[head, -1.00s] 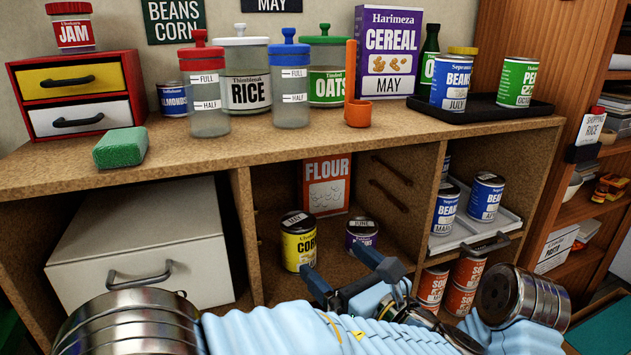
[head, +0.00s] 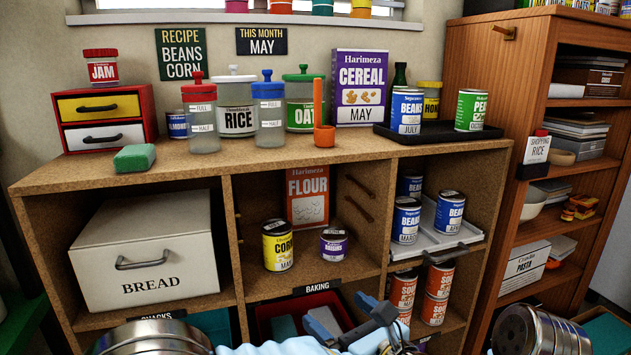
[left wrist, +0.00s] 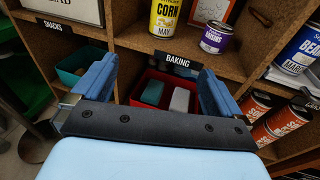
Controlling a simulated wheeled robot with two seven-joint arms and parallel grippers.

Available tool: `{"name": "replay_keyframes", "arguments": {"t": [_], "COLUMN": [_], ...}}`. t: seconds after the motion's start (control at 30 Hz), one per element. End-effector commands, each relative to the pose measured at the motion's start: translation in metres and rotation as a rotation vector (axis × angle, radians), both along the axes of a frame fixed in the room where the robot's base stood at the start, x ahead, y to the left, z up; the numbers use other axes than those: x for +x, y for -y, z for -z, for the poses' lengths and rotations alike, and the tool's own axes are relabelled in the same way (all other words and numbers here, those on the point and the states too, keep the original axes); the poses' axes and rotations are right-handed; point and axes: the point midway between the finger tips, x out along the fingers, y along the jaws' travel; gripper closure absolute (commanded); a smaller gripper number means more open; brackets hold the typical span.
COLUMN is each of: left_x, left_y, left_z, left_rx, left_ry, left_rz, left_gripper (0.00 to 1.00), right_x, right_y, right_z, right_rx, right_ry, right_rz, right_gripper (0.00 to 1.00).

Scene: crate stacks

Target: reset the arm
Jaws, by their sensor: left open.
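My left gripper (head: 345,315) is at the bottom of the head view, low in front of the middle bay of the shelf unit. Its blue fingers are apart with nothing between them. In the left wrist view the open fingers (left wrist: 157,88) frame the red bin (left wrist: 133,95) under the BAKING label. I see no contact with the bin.
Above the bin stand a yellow corn can (head: 277,246), a purple-labelled can (head: 333,246) and a flour box (head: 307,190). A BREAD box (head: 150,250) fills the left bay. Bean cans (head: 406,221) stand on a tray at right. Jars and a cereal box (head: 360,90) line the worktop (head: 230,160).

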Motion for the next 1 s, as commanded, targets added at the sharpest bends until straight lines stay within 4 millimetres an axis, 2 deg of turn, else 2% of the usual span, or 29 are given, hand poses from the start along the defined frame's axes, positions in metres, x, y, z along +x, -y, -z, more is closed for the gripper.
{"name": "replay_keyframes", "arguments": {"t": [0.17, 0.27, 0.43, 0.57, 0.67, 0.7, 0.77, 0.8, 0.9, 1.0], "left_x": [0.010, 0.015, 0.014, -0.006, -0.047, -0.071, -0.105, -0.121, -0.140, -0.141], "left_y": [-0.015, -0.027, -0.056, -0.086, -0.110, -0.116, -0.118, -0.115, -0.113, -0.126], "left_z": [0.034, 0.063, 0.130, 0.200, 0.266, 0.292, 0.321, 0.334, 0.353, 0.364], "left_rx": [-0.055, -0.109, -0.258, -0.466, -0.755, -0.915, -1.177, -1.342, -1.688, -1.902], "left_ry": [-0.100, -0.181, -0.359, -0.539, -0.691, -0.737, -0.750, -0.714, -0.493, -0.164], "left_rz": [-0.027, -0.056, -0.146, -0.302, -0.557, -0.715, -0.993, -1.185, -1.641, -1.988], "left_gripper": [0.00, 0.00, 0.00, 0.00, 0.00, 0.00, 0.00, 0.00, 0.00, 0.00], "right_x": [0.000, -0.001, -0.001, -0.001, -0.002, -0.002, -0.002, -0.003, -0.003, -0.004], "right_y": [0.000, 0.000, -0.001, -0.002, -0.003, -0.004, -0.005, -0.005, -0.007, -0.008], "right_z": [-0.004, -0.008, -0.015, -0.024, -0.036, -0.042, -0.050, -0.055, -0.066, -0.073], "right_rx": [0.000, 0.000, 0.001, 0.002, 0.003, 0.004, 0.004, 0.005, 0.006, 0.007], "right_ry": [-0.001, -0.001, -0.001, -0.001, -0.001, -0.002, -0.002, -0.002, -0.003, -0.003], "right_rz": [0.000, 0.000, -0.003, -0.004, -0.006, -0.006, -0.009, -0.010, -0.012, -0.014], "right_gripper": [0.00, 0.00, 0.00, 0.00, 0.00, 0.00, 0.00, 0.00, 0.00, 0.00]}}
